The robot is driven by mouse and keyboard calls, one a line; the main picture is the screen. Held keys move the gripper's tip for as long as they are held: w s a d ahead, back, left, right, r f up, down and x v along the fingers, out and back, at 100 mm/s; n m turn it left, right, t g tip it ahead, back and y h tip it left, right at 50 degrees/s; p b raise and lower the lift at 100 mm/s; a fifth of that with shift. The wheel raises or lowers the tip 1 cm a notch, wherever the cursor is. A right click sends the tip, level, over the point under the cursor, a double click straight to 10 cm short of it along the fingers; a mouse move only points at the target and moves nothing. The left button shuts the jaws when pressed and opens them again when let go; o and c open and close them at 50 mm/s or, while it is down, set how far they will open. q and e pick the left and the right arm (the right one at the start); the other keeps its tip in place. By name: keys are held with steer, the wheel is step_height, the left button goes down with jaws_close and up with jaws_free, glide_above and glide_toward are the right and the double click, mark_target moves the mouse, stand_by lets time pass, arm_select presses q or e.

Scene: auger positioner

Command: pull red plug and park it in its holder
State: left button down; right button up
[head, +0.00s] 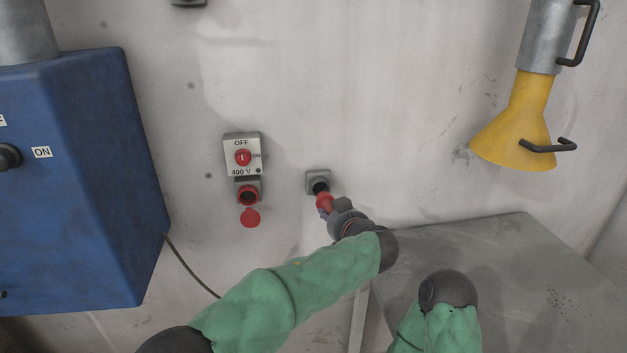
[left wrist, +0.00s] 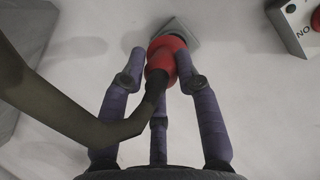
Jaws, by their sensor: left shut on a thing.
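My left gripper (head: 331,207) is shut on the red plug (head: 324,202), just below and in front of the grey wall holder (head: 318,175) with its dark opening. In the left wrist view the fingers (left wrist: 165,75) surround the red plug (left wrist: 166,52), whose front end is at the grey holder (left wrist: 183,30). I cannot tell how far it is inside. The red socket (head: 248,193) under the 400 V switch box (head: 242,154) is empty, with its red lid (head: 250,218) hanging open. My right gripper is not visible; only part of that arm shows.
A dark cable (left wrist: 70,120) runs from the plug across the left wrist view. A blue machine housing (head: 75,180) stands at the left. A grey metal table (head: 520,270) is at the lower right, below a yellow funnel (head: 522,125). The wall between is clear.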

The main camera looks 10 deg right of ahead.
mark_target(330, 202)
arm_select(q)
steer(key=shift+w, duration=1.55)
steer(key=shift+w, duration=1.7)
stand_by(0.6)
steer(key=c, duration=0.8)
jaws_free()
steer(key=v, duration=1.2)
steer(key=shift+f, duration=0.3)
steer(key=shift+a, duration=0.1)
